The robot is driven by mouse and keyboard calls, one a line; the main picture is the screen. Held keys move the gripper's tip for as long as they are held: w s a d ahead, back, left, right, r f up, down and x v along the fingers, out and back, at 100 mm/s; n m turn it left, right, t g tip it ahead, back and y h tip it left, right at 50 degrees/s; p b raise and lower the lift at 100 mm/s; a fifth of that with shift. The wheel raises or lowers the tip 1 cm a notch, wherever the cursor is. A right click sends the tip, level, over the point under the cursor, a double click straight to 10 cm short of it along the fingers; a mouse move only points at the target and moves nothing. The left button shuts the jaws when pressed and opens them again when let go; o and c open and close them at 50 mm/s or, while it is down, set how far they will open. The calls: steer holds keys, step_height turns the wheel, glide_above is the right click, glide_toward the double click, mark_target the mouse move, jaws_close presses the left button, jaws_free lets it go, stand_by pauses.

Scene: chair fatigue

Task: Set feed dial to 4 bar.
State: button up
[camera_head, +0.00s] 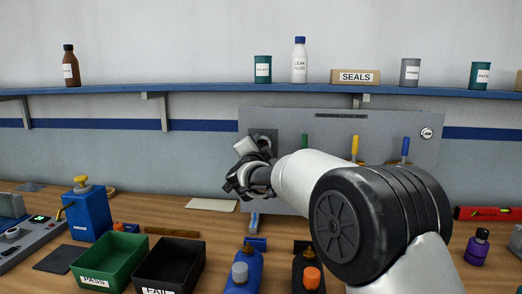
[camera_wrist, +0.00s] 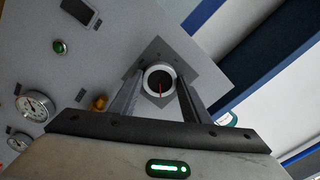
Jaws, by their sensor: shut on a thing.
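The feed dial (camera_wrist: 159,84) is a round dark knob with a pale rim and a red pointer line, set on a grey diamond-looking plate in the tilted wrist view. The red line runs from the knob's centre toward the bottom of that view. My gripper (camera_head: 246,176) is at the left side of the grey panel (camera_head: 285,123) in the head view. In the wrist view its two fingers (camera_wrist: 160,90) are shut on the dial from both sides. The dial is hidden behind my gripper in the head view, and I cannot read any scale marks.
Gauges (camera_wrist: 35,106), a green button (camera_wrist: 60,47) and a brass fitting (camera_wrist: 100,103) are on the panel. Green, yellow (camera_head: 355,147) and blue handled levers stand to the right.

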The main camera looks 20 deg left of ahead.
stand_by(0.3)
steer(key=o, duration=1)
steer(key=shift+o, duration=0.2)
steer(key=v, duration=1.7)
steer(key=shift+s+b, duration=0.25)
steer(key=shift+b, duration=0.05)
